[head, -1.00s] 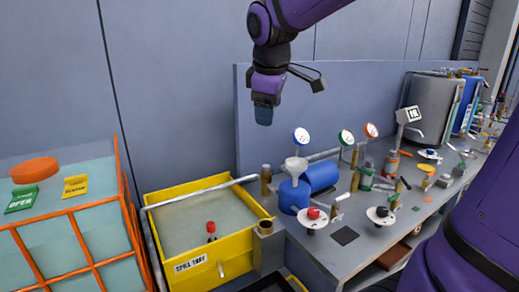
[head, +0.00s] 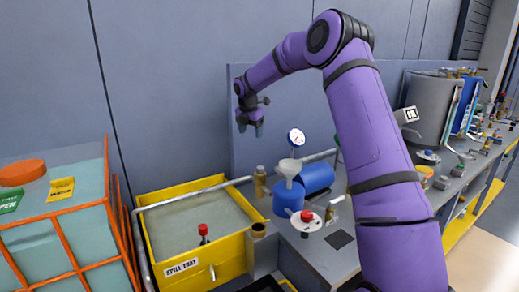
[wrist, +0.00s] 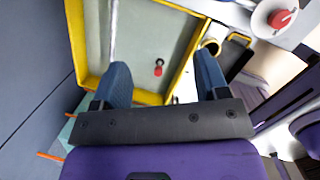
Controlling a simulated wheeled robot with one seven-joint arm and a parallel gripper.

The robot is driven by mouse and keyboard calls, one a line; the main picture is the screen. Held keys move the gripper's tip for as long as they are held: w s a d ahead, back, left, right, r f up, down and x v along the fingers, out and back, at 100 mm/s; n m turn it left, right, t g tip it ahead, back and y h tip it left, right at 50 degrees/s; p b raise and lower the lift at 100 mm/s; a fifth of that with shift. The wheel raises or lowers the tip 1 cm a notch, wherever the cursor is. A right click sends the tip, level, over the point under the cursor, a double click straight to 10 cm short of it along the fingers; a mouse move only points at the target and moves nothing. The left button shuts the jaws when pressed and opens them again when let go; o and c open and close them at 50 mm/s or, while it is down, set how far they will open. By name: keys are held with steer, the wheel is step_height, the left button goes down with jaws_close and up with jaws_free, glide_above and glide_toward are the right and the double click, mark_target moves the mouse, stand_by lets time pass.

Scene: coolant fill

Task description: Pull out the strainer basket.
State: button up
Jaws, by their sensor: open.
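I cannot pick out the strainer basket for certain. A pale grey funnel-shaped piece (head: 289,167) stands on a small blue pot (head: 288,198) on the bench, beside a blue cylinder (head: 316,177). My gripper (head: 252,131) hangs in the air near the back panel, above and to the left of the funnel piece. In the wrist view my gripper (wrist: 163,76) shows two blue fingers spread wide, with nothing between them, above the yellow spill tray (wrist: 150,98). The funnel piece is not clearly seen in the wrist view.
The spill tray (head: 216,267) holds a red-topped item (head: 203,232). A brass cup (head: 258,230) stands at its right corner. A red knob on a white disc (head: 307,217) and a gauge (head: 296,137) are near the funnel. An orange-framed tank (head: 55,225) is at left. My arm hides part of the bench.

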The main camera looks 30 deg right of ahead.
mark_target(260, 167)
steer(key=w+d+f+n, duration=0.1)
steer(key=w+d+f, duration=0.1)
steer(key=f, duration=0.5)
steer(key=w+d+f+n, duration=0.1)
steer(key=w+d+f, duration=0.1)
steer(key=f, duration=0.5)
steer(key=w+d+f+n, duration=0.1)
steer(key=w+d+f, duration=0.1)
steer(key=d+f, duration=0.2)
steer(key=shift+w+f+n+y, duration=0.15)
steer(key=shift+f, duration=0.75)
steer(key=shift+w+f+n+y, duration=0.1)
steer(key=shift+f+n+y, duration=0.05)
steer(key=shift+f, duration=0.7)
steer(key=c, duration=1.1)
steer(key=shift+o, duration=1.2)
steer(key=shift+r, duration=0.55)
steer(key=shift+r, duration=3.6)
